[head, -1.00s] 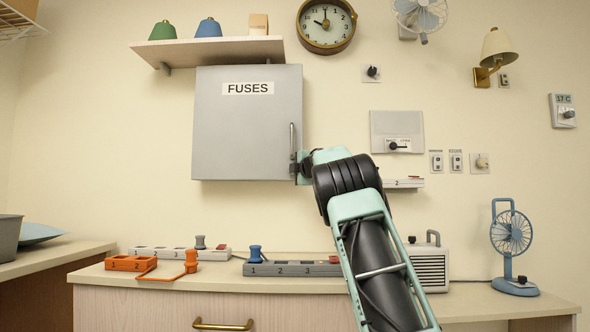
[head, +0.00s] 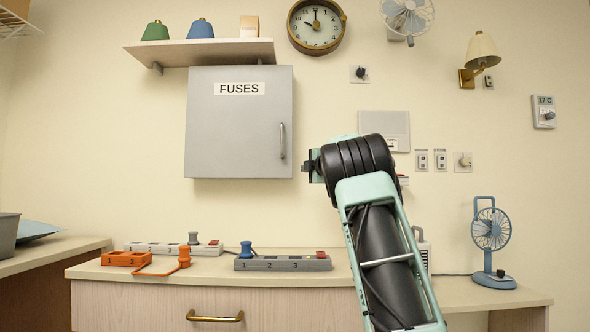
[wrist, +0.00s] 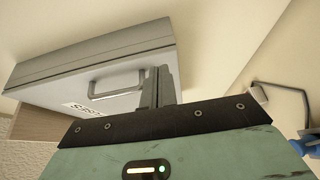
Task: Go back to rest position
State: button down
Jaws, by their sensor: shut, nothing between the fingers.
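My gripper (head: 308,166) is shut and empty in the head view, held in the air to the right of the grey fuse cabinet and apart from its handle. Its closed fingers also show in the wrist view (wrist: 158,88). The cabinet (head: 235,120), labelled FUSES, hangs on the wall with its door closed. Its upright bar handle (head: 282,141) is on the door's right side. The cabinet (wrist: 70,62) and handle (wrist: 116,83) show tilted in the wrist view, beyond the fingers. My arm covers part of the wall plate and the things behind it.
A shelf (head: 200,52) is above the cabinet. Open air lies between my gripper and the counter.

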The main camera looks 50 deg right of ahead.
jog(key=shift+s+d, duration=0.35)
jog(key=shift+s, duration=0.45)
